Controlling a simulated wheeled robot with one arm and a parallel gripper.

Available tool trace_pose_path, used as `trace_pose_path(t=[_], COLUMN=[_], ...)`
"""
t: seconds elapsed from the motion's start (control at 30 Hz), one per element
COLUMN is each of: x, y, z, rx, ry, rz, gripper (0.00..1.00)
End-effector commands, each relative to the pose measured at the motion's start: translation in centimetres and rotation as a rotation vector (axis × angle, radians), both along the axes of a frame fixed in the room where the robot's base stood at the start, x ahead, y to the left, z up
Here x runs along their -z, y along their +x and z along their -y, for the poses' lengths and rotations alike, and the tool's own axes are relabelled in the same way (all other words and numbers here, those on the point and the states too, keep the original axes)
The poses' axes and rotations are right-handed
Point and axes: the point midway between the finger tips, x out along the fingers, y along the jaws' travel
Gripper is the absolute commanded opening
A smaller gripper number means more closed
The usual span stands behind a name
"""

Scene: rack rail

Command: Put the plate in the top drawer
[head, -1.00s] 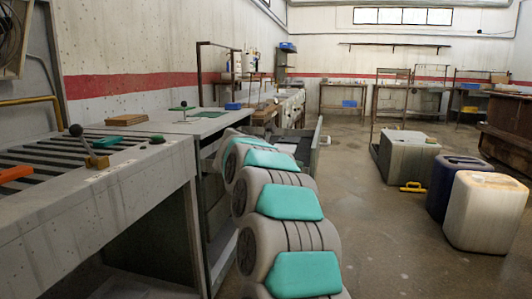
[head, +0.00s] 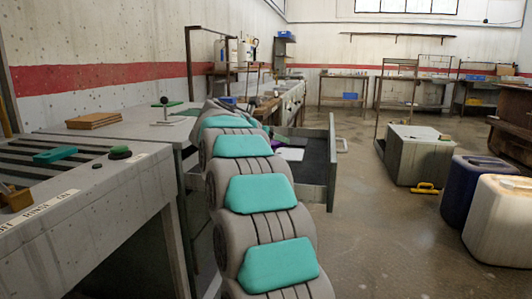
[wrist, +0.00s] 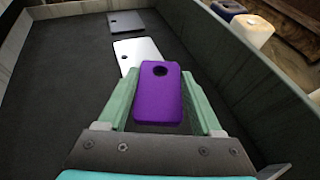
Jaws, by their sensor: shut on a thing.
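My gripper (wrist: 159,88) is shut on a purple plate (wrist: 160,100), a flat rectangle with rounded corners and a dark round hole near its far end. The pale green fingers press its two long sides. The plate is held over the open drawer (wrist: 70,70), which has a dark floor and grey-green walls. In the head view the drawer (head: 331,165) stands pulled out from the workbench, and my arm hides part of it. A little of the purple plate (head: 275,145) shows there beyond my arm.
A white plate (wrist: 138,52) and a grey plate (wrist: 126,22) lie in the drawer ahead of the held plate. The drawer floor to the left is bare. A grey bin (head: 418,155), a blue canister (head: 470,188) and a white canister (head: 503,215) stand on the floor at right.

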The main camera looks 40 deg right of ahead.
Motion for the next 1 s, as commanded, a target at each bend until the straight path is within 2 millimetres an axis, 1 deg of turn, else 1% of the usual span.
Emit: trace_pose_path(t=[0.07,0.13,0.3,0.4,0.57,0.7,0.8,0.9,1.0], x=[0.1,0.9,4.0,5.2,6.4,8.4,9.4,9.9,9.9], y=[0.0,0.0,-0.1,-0.1,-0.1,-0.1,0.0,0.0,0.0], z=[0.0,0.1,0.1,0.1,0.1,0.0,0.0,0.0,-0.1], rx=[0.000,0.001,0.001,0.001,0.002,0.001,-0.001,-0.001,-0.001], ry=[-0.002,-0.004,-0.004,-0.002,-0.003,-0.003,-0.003,-0.002,-0.001], rz=[0.000,0.000,-0.006,-0.001,-0.002,-0.003,-0.001,0.001,0.002], gripper=[0.00,0.00,0.00,0.00,0.00,0.00,0.00,0.00,0.00])
